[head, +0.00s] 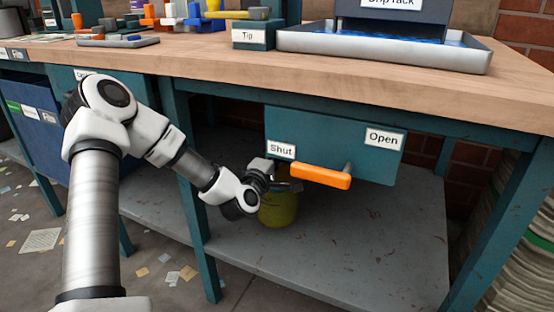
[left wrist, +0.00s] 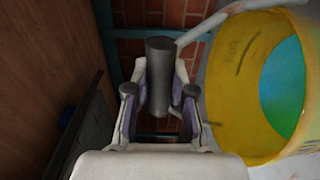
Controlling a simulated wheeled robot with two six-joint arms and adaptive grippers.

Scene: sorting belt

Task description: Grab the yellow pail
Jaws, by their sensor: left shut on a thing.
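The yellow pail (head: 280,210) is at the lower shelf under the bench, partly behind my left gripper (head: 268,180). In the left wrist view the pail (left wrist: 225,95) fills the right side, its mouth showing a blue-green inside. My left gripper (left wrist: 160,105) is shut on a dark grey cylindrical grip (left wrist: 160,70), and a light grey bar runs from near this grip to the pail's rim, like a carrying handle. I cannot tell whether the pail's base touches the shelf. My right gripper is not in view.
A teal box (head: 335,135) labelled Shut and Open hangs under the bench, with an orange lever (head: 320,176) close right of my gripper. The grey shelf (head: 350,250) is clear to the right. A teal leg (head: 190,190) stands left. The wooden bench top (head: 200,70) lies above.

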